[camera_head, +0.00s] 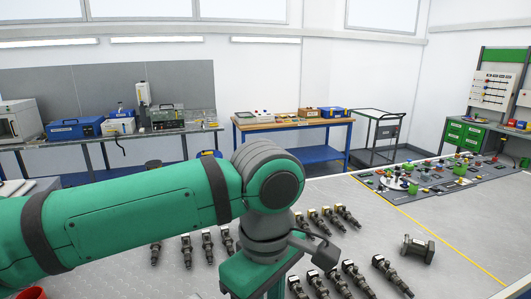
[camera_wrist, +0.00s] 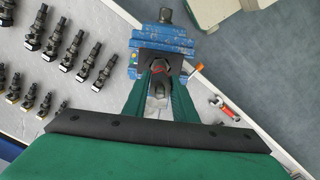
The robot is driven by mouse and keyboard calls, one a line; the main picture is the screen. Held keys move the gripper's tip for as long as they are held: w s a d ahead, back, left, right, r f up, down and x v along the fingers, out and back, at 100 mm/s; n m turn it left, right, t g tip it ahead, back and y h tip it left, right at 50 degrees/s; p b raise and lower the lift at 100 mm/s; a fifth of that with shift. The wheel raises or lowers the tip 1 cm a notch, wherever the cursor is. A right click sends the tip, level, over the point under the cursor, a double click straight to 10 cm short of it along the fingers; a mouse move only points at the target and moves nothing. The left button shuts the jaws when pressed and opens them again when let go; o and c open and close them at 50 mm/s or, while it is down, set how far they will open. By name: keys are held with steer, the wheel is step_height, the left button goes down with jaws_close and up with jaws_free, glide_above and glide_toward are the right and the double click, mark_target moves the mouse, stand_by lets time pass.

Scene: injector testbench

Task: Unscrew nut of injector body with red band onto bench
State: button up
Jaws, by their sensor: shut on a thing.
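In the wrist view, a blue vise (camera_wrist: 152,42) stands at the bench edge, with dark jaws. An injector body (camera_wrist: 158,87) sits at the vise jaws, seen from above as a dark, roundish end with a small red patch beside it. My gripper (camera_wrist: 158,76) has its two green fingers closed around it from both sides. The fingers hide most of the body, so I cannot make out the nut or its thread clearly. In the head view my arm covers this spot, and neither the gripper nor the vise shows.
A red-and-silver tool (camera_wrist: 222,106) and an orange-handled thing (camera_wrist: 197,68) lie right of the vise. The head view shows clear bench around a dark flanged part (camera_head: 418,248).

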steer(key=shift+d, duration=0.1)
steer(key=shift+c, duration=0.7)
steer(key=shift+c, duration=0.3)
steer(key=shift+n, duration=1.2)
steer(key=n, duration=0.3)
steer(key=shift+n, duration=0.3)
steer(key=n, duration=0.3)
steer(key=shift+n, duration=0.4)
steer(key=n, duration=0.4)
